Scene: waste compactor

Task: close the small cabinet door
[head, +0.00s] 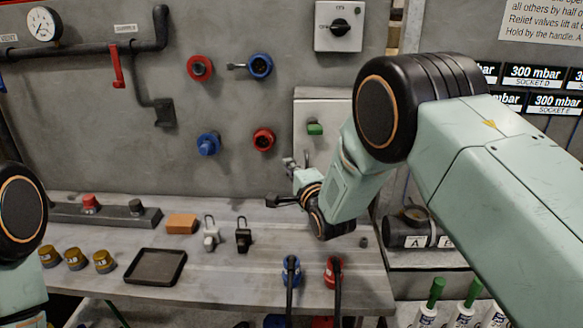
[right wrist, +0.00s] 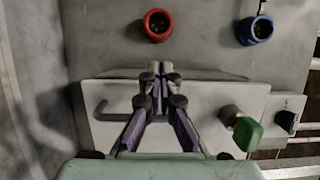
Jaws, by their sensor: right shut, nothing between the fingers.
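The small cabinet (head: 322,100) is a light grey box on the wall, with a green knob (head: 315,128) on its front. In the right wrist view, its pale front panel (right wrist: 210,100) fills the middle, with the green knob (right wrist: 247,132) at right and a hook-shaped handle at left. I cannot tell whether the door stands slightly ajar. My right gripper (head: 288,165) is by the lower left edge of the cabinet. In the right wrist view, its fingers (right wrist: 160,72) are together and empty, in front of the panel's far edge; contact is unclear. My left gripper is out of view.
Red (head: 263,139) and blue (head: 208,143) sockets are on the wall left of the cabinet. A rotary switch (head: 339,28) is above it. The bench (head: 215,275) below holds a black tray (head: 155,266), an orange block (head: 181,223) and padlocks. Connectors with cables stand at its front.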

